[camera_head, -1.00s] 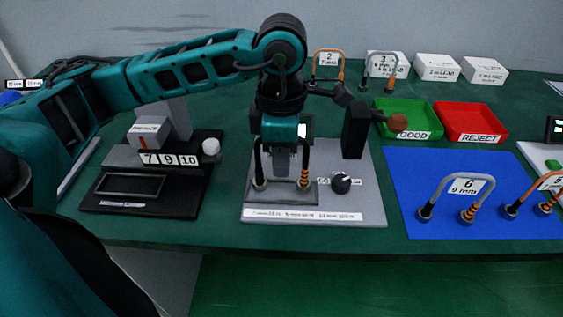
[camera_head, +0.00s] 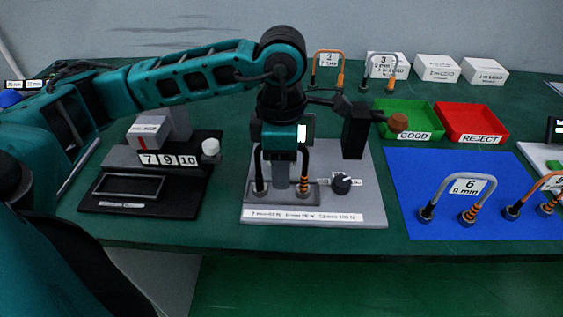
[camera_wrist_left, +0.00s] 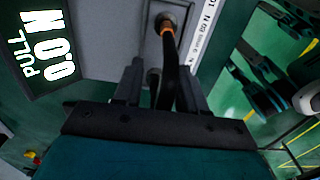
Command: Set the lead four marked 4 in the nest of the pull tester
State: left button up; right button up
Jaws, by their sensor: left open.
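A black lead with an orange-striped right end (camera_head: 304,178) stands upright on the grey pull tester (camera_head: 365,205). Its two feet are in the tester's shallow front nest (camera_head: 282,203). Its number tag is hidden behind my gripper, so I cannot read the 4. My left gripper (camera_head: 283,183) points down over the lead, between its two legs. In the left wrist view the gripper (camera_wrist_left: 163,80) is open, with the lead's cable (camera_wrist_left: 169,70) passing between the fingers. The tester's display (camera_wrist_left: 44,42) reads PULL 0.0 N. My right gripper is not in view.
A black fixture with 7, 9, 10 tiles (camera_head: 168,160) stands left of the tester. The tester's dark knob (camera_head: 341,183) is close on the right. Lead 6 (camera_head: 465,190) stands on the blue mat (camera_head: 420,170). Green GOOD (camera_head: 408,112) and red REJECT (camera_head: 472,118) trays are behind.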

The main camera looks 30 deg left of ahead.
pick_arm(q)
jog(key=shift+r, duration=0.3)
notch_tip(320, 180, up, 11)
jog(key=shift+r+p, duration=0.2)
jog(key=shift+p, duration=0.55)
jog(key=shift+r, duration=0.15)
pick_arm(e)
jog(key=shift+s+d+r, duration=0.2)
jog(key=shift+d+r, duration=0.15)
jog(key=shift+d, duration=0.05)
